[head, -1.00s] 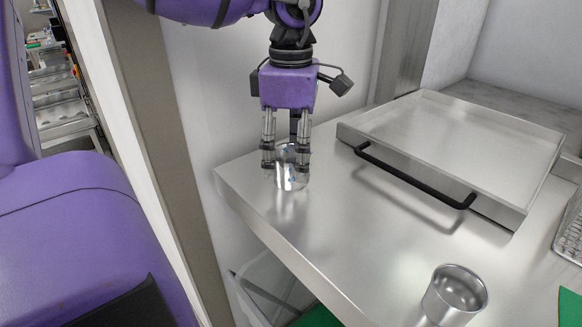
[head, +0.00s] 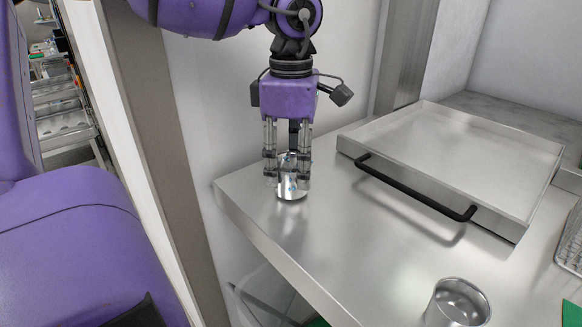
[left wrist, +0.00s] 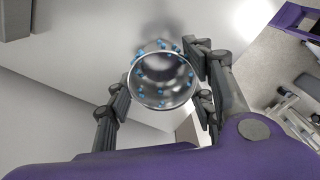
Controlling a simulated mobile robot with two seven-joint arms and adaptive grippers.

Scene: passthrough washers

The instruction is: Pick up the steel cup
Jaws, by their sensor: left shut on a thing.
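A shiny steel cup (head: 291,189) stands upright at the far left of the steel counter, between the fingers of my left gripper (head: 288,172). The gripper points straight down and is shut on the cup. In the left wrist view the same steel cup (left wrist: 161,92) shows its round open mouth, with several small blue dots at its rim and wall. The left gripper's fingers (left wrist: 160,95) flank it on both sides. I cannot tell whether the cup's base touches the counter. A second steel cup (head: 458,303) stands at the counter's front, apart from the gripper. My right gripper is not in view.
The steel counter (head: 330,245) is bare between the two cups. A shallow steel tray-like box (head: 460,155) with a black bar handle (head: 415,190) lies to the right of my left gripper. A wire basket (head: 571,245) shows at the right edge. A wall stands behind the gripper.

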